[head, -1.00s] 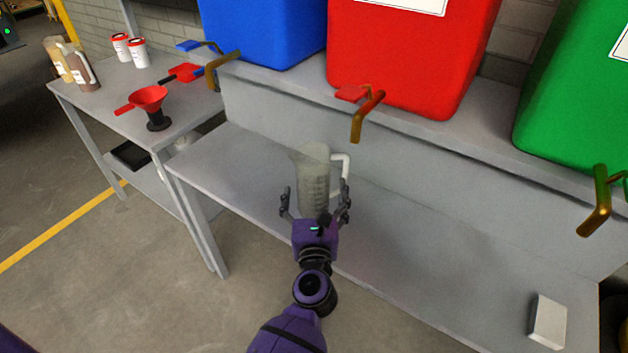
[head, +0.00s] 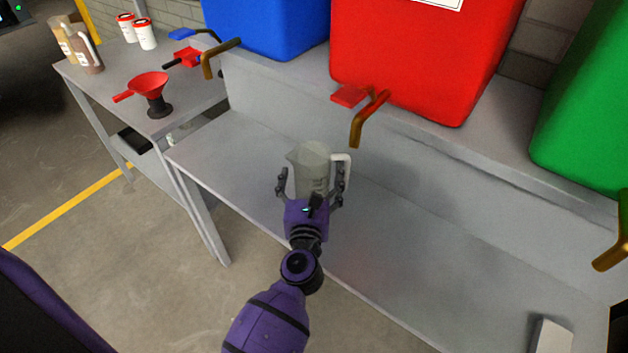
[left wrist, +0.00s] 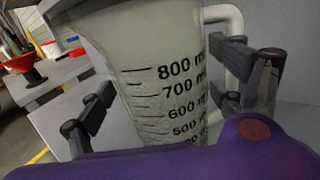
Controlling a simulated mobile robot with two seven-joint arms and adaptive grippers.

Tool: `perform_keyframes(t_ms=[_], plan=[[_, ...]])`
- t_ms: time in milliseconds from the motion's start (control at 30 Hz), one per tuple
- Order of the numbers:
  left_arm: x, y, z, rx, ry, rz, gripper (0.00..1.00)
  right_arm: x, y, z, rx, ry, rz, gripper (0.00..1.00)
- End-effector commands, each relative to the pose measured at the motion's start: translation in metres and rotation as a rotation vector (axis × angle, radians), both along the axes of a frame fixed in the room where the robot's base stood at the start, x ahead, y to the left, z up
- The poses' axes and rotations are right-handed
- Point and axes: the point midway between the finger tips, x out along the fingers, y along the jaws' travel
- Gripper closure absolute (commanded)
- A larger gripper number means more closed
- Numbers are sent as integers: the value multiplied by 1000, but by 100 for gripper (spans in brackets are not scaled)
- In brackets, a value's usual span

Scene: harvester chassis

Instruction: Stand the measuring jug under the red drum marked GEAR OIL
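The clear measuring jug (head: 312,163) stands upright on the low grey bench, its white handle to the right. It is left of and nearer than the brass tap (head: 357,130) of the red drum (head: 415,60); its mouth is not beneath the outlet. The drum's label is cut off, so its words cannot be read. My left gripper (head: 311,180) is open, with one finger on each side of the jug and small gaps. In the left wrist view the jug's scale (left wrist: 180,95) faces me between the fingers. My right gripper is out of view.
A blue drum (head: 265,25) and a green drum (head: 590,100) flank the red one on the raised ledge. A white block (head: 550,338) lies at the bench's right end. The bench (head: 430,250) between is clear. A side table holds a red funnel (head: 150,88) and bottles.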

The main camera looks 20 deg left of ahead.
Motion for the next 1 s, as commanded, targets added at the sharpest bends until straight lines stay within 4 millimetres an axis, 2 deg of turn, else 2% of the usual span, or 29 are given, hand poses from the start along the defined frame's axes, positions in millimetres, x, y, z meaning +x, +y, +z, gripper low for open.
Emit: perform_keyframes(t_ms=[33,167,400,567,667,900,1000], plan=[[0,0,0,0,0,0,23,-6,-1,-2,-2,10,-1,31],[0,0,0,0,-1,0,40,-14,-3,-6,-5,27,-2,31],[0,-1,1,0,-1,0,69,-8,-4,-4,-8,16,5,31],[0,-1,2,0,-2,0,69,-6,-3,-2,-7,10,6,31],[1,0,12,-1,-5,1,69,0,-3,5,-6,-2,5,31],[2,0,67,-2,-21,0,69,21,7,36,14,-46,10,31],[2,-1,85,-1,-20,0,69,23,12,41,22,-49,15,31]])
